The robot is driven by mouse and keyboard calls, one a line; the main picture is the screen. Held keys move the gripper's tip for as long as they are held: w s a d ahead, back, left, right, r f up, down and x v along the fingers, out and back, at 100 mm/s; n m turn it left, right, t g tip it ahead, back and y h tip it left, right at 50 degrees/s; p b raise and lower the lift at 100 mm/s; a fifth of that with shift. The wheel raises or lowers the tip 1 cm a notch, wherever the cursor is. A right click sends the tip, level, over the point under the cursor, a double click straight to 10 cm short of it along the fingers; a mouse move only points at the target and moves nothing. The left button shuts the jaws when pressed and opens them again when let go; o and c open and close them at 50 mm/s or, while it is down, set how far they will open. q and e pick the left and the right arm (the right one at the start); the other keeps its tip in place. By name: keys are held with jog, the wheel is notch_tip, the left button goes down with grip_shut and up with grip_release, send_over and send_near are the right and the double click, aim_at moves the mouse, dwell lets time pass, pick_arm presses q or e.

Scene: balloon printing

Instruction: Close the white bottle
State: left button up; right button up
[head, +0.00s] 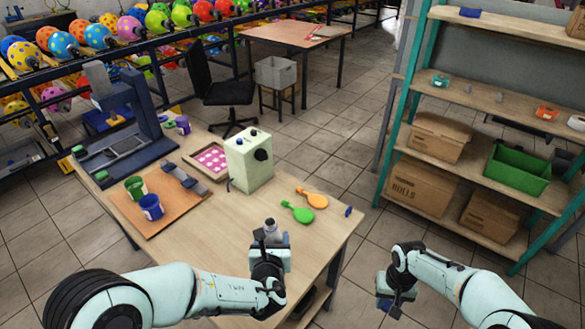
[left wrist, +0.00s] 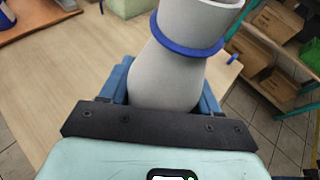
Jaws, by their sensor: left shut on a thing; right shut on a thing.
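The white bottle (head: 271,227) is at the front part of the wooden table, upright or nearly so. My left gripper (head: 268,242) is shut around its body. In the left wrist view the bottle (left wrist: 180,65) rises between the blue fingers, with a blue ring (left wrist: 188,40) around its neck and no cap seen on the visible part. My right gripper (head: 388,304) hangs to the right of the table, over the floor. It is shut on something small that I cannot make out. A small blue piece (head: 348,212) lies at the table's right edge.
A pale green machine (head: 248,160) stands further back. Blue (head: 151,207) and green (head: 135,188) pots stand left. A shelf (head: 480,165) stands right.

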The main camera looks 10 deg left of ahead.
pick_arm(q)
jog(key=s+d+r+m+h, duration=0.1)
jog(key=s+d+m+h, duration=0.2)
jog(key=d, duration=0.4)
jog(key=shift+d+r+h, duration=0.15)
jog(key=shift+r+h, duration=0.15)
jog(key=shift+h, duration=0.3)
jog(key=w+a+f+n+y, duration=0.2)
jog(key=w+a+n+y, duration=0.2)
jog(key=a, duration=0.5)
jog(key=shift+a+y, duration=0.35)
jog(key=shift+y, duration=0.35)
